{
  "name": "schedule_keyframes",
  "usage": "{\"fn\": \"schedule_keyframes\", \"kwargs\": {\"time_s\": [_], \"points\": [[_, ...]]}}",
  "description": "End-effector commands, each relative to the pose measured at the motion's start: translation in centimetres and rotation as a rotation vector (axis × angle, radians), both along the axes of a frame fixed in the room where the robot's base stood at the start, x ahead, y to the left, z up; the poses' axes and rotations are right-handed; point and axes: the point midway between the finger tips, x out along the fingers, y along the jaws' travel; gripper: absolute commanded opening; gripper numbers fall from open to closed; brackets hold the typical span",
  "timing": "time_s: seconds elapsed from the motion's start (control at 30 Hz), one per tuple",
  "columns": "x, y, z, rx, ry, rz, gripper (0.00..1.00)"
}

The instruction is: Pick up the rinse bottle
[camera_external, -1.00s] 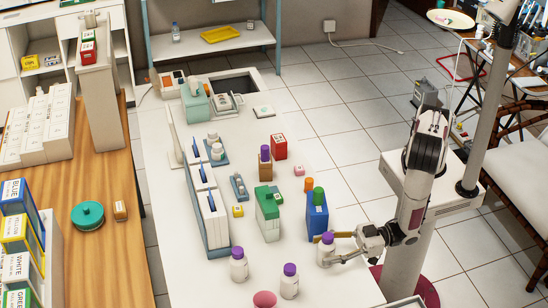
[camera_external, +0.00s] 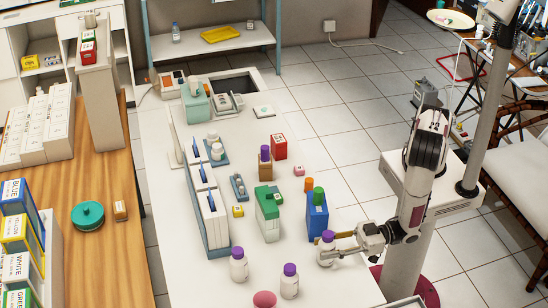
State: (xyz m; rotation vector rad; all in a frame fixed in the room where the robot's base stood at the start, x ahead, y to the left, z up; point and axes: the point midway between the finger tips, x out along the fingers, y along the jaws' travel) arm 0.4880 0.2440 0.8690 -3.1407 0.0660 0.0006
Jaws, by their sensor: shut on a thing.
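A white bottle with a purple cap (camera_external: 326,254) stands upright near the right edge of the white counter. My gripper (camera_external: 331,249) reaches it from the right and is shut on it, with its fingers around the upper body below the cap. I cannot tell whether the bottle's base touches the counter. Two similar white bottles with purple caps stand apart to the left, one at the left (camera_external: 239,266) and one nearer the front (camera_external: 289,283). Their labels are too small to read, so I cannot tell which is named the rinse bottle.
A blue box (camera_external: 317,222) with a green-capped item stands just behind the held bottle. A green and white box (camera_external: 268,222) and a blue-grey rack (camera_external: 213,225) stand farther left. A pink round object (camera_external: 264,299) lies at the front. The counter's right edge is close.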

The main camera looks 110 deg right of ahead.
Motion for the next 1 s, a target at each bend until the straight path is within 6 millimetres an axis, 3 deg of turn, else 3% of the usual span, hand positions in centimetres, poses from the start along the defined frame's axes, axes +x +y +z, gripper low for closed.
{"fn": "schedule_keyframes", "kwargs": {"time_s": [0.7, 1.0], "points": [[0.0, 0.0, 7.1, 0.003, -0.003, 0.0, 0.08], [0.0, 0.0, 8.9, 0.002, -0.001, 0.0, 0.08]]}}
